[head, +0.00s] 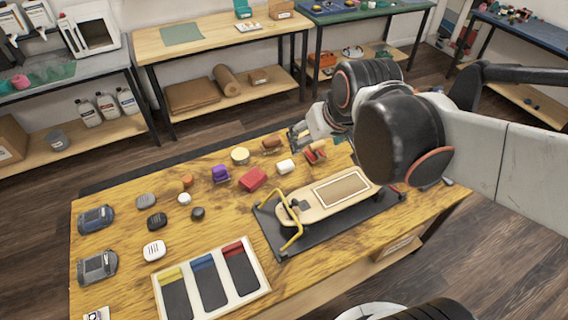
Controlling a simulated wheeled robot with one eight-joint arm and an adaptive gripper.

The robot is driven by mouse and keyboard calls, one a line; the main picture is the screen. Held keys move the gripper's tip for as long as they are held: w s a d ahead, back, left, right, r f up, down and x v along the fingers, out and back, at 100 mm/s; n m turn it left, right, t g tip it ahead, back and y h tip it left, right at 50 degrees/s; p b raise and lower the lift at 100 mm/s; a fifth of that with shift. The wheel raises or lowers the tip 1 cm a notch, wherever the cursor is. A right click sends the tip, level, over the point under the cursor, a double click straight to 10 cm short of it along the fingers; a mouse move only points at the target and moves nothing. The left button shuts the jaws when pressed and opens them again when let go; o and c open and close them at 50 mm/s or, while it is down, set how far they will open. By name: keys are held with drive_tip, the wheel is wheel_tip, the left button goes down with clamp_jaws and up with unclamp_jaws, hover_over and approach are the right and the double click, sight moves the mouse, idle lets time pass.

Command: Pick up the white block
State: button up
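A small white block (286,167) lies on the wooden workbench (120,290), left of the skateboard's far end. My gripper (296,138) is just beyond and above it in the picture, apart from it. The gripper's fingers are small and partly hidden by my wrist, so I cannot tell whether they are open or shut. No held object shows in it.
A red block (253,179), a yellow round piece (240,155), a purple piece (220,173) and a red-and-tan piece (315,153) lie near the white block. A skateboard deck (298,211) rests on a black mat (272,232). A three-slot tray (258,291) stands at the front.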

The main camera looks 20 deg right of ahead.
drive_tip(key=w+f+g, duration=0.1)
drive_tip(key=w+f, duration=0.6)
drive_tip(key=w, duration=0.4)
drive_tip(key=n, duration=0.2)
approach(284, 162)
drive_tip(key=f, duration=0.1)
drive_tip(key=w+f+b, duration=0.1)
drive_tip(key=f+g, duration=0.1)
drive_tip(key=shift+w+d+y+b, duration=0.3)
drive_tip(key=shift+b, duration=0.05)
drive_tip(key=shift+b+x, duration=1.1)
drive_tip(key=shift+x, duration=1.95)
drive_tip(key=shift+w+a+r, duration=0.1)
drive_tip(key=shift+w+r, duration=0.05)
drive_tip(key=c, duration=1.2)
